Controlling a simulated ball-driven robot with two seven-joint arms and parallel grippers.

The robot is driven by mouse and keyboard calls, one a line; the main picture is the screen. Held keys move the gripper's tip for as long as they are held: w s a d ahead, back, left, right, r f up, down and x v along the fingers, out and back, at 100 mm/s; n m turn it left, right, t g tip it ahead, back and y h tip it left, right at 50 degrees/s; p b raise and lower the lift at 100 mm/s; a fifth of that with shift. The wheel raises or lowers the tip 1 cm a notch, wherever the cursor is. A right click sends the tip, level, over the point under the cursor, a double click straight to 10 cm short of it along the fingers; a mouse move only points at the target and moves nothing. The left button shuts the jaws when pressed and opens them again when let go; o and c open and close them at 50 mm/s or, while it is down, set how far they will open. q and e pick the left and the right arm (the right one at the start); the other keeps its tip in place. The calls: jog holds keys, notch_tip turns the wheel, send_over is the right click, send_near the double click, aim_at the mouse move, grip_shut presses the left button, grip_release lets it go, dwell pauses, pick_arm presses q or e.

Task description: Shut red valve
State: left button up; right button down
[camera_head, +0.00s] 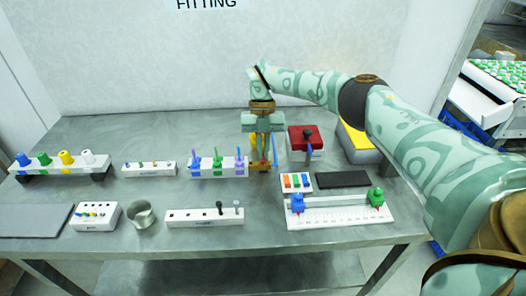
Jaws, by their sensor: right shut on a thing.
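A white valve block (205,171) stands on the grey table, with thin upright purple, green and blue handles along it. My right gripper (262,160) points straight down at the right end of this block. It is shut on a thin red handle, which I take for the red valve (265,150); the fingers hide most of it, and its exact angle cannot be told. My left gripper is not in view.
A red box (307,139) with a dark lever stands just right of the gripper. A slide rail (338,213) with blue and green knobs lies in front right. A bottle rack (60,170), a metal cup (141,214) and a peg block (200,217) stand left and in front.

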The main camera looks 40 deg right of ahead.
jog(key=shift+r+n, duration=0.1)
jog(key=shift+n, duration=0.2)
jog(key=c, duration=1.6)
grip_release()
